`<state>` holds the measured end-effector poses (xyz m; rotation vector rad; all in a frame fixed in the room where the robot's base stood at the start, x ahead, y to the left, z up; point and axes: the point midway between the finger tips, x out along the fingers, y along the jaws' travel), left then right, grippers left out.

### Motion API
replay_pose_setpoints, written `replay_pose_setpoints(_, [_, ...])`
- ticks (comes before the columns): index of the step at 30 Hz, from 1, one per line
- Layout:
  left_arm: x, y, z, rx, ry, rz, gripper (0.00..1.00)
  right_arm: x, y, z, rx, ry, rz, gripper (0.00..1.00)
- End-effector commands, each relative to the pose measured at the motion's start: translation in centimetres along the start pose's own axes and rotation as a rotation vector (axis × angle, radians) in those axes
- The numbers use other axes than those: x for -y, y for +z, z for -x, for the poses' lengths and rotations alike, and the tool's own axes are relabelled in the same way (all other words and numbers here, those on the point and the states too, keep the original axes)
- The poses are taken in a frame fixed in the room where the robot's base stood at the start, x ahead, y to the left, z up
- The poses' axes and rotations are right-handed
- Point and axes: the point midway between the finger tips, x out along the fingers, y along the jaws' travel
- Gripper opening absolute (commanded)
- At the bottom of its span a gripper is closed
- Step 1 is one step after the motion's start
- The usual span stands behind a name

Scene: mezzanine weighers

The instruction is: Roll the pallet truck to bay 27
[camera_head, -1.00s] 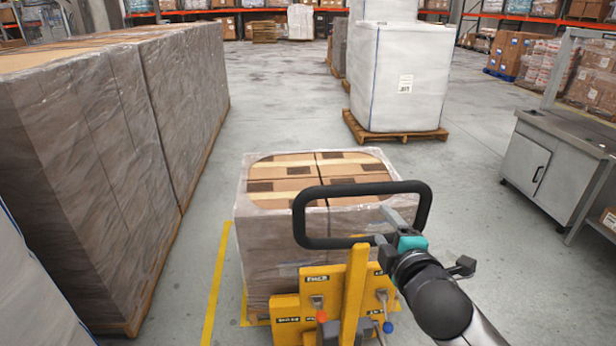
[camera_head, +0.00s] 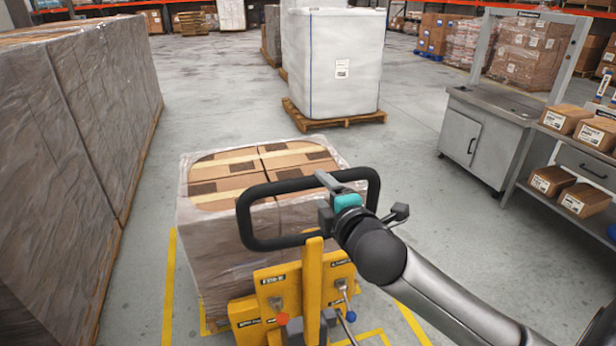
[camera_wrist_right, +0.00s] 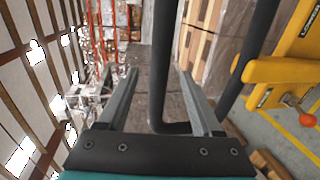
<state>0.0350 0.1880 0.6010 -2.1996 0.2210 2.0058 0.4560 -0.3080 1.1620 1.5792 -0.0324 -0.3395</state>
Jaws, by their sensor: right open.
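The yellow pallet truck (camera_head: 312,285) stands in front of me, its looped black handle (camera_head: 250,225) raised toward me. It carries a wrapped load of brown cartons (camera_head: 225,245). My right gripper (camera_head: 328,193) is at the right side of the handle loop. In the right wrist view, the black handle bar (camera_wrist_right: 165,60) runs between the two spread fingers of the gripper (camera_wrist_right: 158,76), which are not closed on it. The truck's yellow body (camera_wrist_right: 280,70) shows at the right there. My left gripper is out of view. No bay number is readable.
Tall wrapped stacks (camera_head: 60,150) line the left side. A white bulk bag (camera_head: 335,65) on a wooden pallet (camera_head: 310,122) stands ahead. A grey cabinet (camera_head: 480,145) and a shelf with boxes are at the right. Yellow lines (camera_head: 168,285) mark the floor; open concrete lies between.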

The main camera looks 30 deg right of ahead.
Motion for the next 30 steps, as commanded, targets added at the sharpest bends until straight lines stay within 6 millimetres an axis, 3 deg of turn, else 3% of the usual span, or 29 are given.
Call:
replay_pose_setpoints(15, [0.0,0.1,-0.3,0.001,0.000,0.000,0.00,0.0,-0.1,-7.5,-0.001,0.000,-0.001,0.67])
replay_pose_setpoints(21, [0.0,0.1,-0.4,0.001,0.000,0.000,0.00,0.1,-0.1,-8.8,-0.002,-0.001,-0.001,0.67])
replay_pose_setpoints(30, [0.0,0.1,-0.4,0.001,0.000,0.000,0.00,0.1,-0.1,-9.1,-0.002,-0.001,-0.001,0.67])
